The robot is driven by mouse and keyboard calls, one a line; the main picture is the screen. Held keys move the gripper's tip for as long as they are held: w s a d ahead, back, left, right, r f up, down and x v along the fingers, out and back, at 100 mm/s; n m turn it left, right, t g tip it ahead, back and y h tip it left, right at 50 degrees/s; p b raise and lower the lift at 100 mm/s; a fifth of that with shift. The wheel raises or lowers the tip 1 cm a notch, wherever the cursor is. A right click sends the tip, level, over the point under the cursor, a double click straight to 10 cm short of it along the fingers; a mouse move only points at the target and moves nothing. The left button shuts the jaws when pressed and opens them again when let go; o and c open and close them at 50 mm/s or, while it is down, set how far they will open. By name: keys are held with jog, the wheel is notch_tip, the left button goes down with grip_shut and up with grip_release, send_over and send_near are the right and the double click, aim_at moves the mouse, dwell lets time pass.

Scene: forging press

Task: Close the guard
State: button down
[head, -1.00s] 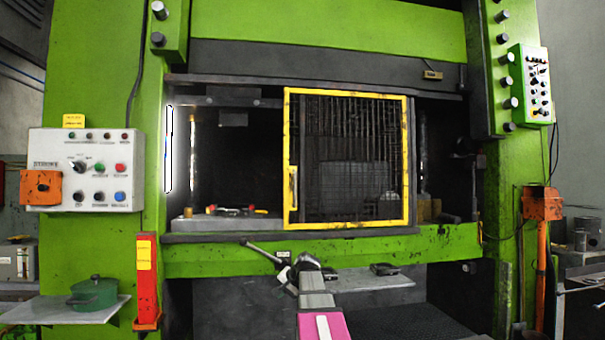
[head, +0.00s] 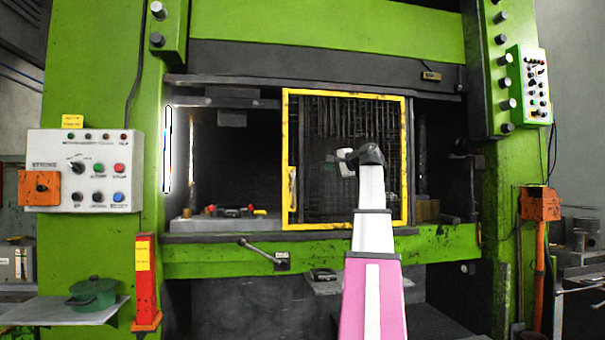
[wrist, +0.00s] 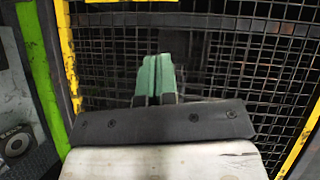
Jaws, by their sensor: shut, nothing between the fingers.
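The guard (head: 345,93) is a yellow frame with dark wire mesh. It stands across the right part of the press opening, and the left part is uncovered. Its yellow handle (head: 292,183) is on the left upright. My gripper (head: 331,158) is in front of the mesh, right of the handle. In the wrist view, the green fingers of my gripper (wrist: 158,66) are together and empty, pointing at the mesh (wrist: 250,55). The guard's left upright (wrist: 67,45) is to their left. I cannot tell whether the fingertips touch the mesh.
A lever (head: 262,252) sticks out from the green beam below the opening. Tools (head: 235,211) lie on the bed in the uncovered left part. A control box (head: 85,170) is on the left column, with a green pot (head: 92,293) on a shelf below.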

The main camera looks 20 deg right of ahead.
send_near(301, 171)
jog(key=w+a+f, duration=0.2)
jog(key=w+a, duration=0.1)
jog(key=a, duration=0.1)
jog(key=shift+w+a, duration=0.25)
jog(key=shift+a, duration=0.65)
jog(key=shift+r, duration=0.1)
jog(key=w+a, duration=0.3)
jog(key=a, duration=1.2)
jog(key=w+a, duration=0.4)
jog(key=a, duration=1.2)
jog(key=w+a, duration=0.4)
jog(key=a, duration=1.2)
jog(key=shift+w, duration=0.2)
jog(key=shift+a, duration=0.2)
